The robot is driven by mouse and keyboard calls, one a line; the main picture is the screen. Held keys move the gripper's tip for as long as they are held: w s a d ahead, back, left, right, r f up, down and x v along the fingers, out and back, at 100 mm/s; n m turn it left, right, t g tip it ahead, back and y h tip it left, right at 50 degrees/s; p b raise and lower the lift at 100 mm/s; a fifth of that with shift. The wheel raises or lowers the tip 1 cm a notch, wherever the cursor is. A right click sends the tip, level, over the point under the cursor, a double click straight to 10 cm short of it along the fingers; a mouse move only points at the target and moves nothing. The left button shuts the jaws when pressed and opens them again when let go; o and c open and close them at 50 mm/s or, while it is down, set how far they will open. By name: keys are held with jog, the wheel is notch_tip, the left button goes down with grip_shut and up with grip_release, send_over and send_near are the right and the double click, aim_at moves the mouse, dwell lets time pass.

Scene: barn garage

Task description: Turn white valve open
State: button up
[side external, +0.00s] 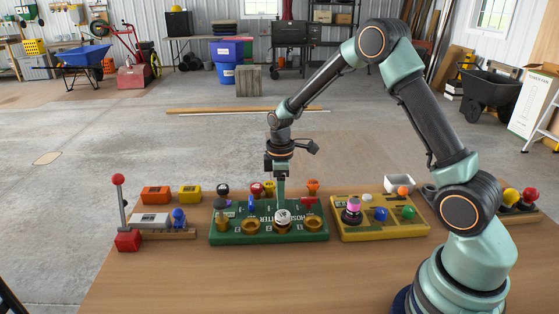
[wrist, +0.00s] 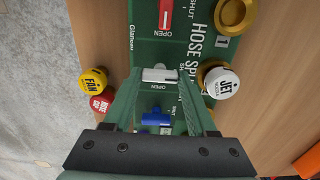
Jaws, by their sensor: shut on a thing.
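The green hose splitter board (side external: 225,236) lies on the table with a row of small coloured valves. The white valve (wrist: 160,75) shows in the wrist view between my two fingertips, its handle lying across from one finger to the other. My gripper (side external: 281,203) points down over the middle of the board and is shut on the white valve. In the side view my fingers and a white cap hide that valve. The red valve (wrist: 166,15) and the blue valve (wrist: 155,118) lie on either side of it. An OPEN label is printed by the red valve.
A white JET cap (wrist: 222,83) sits by a gold ring close to my finger. A yellow FAN cap (wrist: 93,79) and a red cap (wrist: 101,102) stand on the other side. A yellow board (side external: 350,233) is to the right, a red lever (side external: 118,181) to the left.

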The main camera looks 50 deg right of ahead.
jog(key=shift+m, duration=0.3)
jog(key=m, duration=0.8)
jog(key=shift+r, duration=0.1)
jog(key=m, duration=0.4)
jog(key=shift+m, duration=0.4)
jog(key=m, duration=0.4)
jog(key=shift+m, duration=0.3)
jog(key=o, duration=1.4)
jog(key=shift+c, duration=0.2)
